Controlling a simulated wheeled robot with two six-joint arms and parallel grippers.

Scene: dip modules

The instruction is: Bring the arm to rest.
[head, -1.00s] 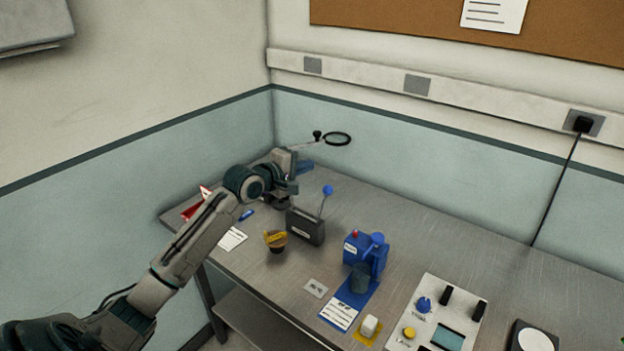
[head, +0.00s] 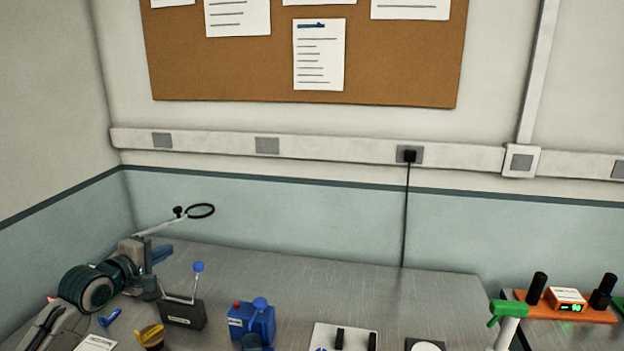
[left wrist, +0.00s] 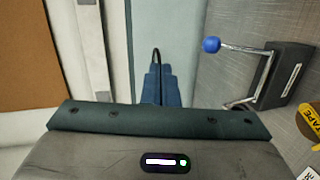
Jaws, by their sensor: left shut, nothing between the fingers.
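My left gripper (head: 162,253) is at the far left of the bench, above its surface, with its blue fingers pointing towards the back wall. In the left wrist view the fingers (left wrist: 161,86) are together, with nothing between them. My left arm comes in from the lower left corner of the head view. A magnifier ring (head: 201,210) on a pale arm stands just behind and above the gripper. My right gripper is in neither view.
A dark box with a blue-knobbed lever (head: 183,312) stands right of the gripper, by a tape roll (head: 151,335). A blue device (head: 251,320) and a white panel (head: 345,335) are further right. An orange tray (head: 560,310) is at far right. The mid-bench back is clear.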

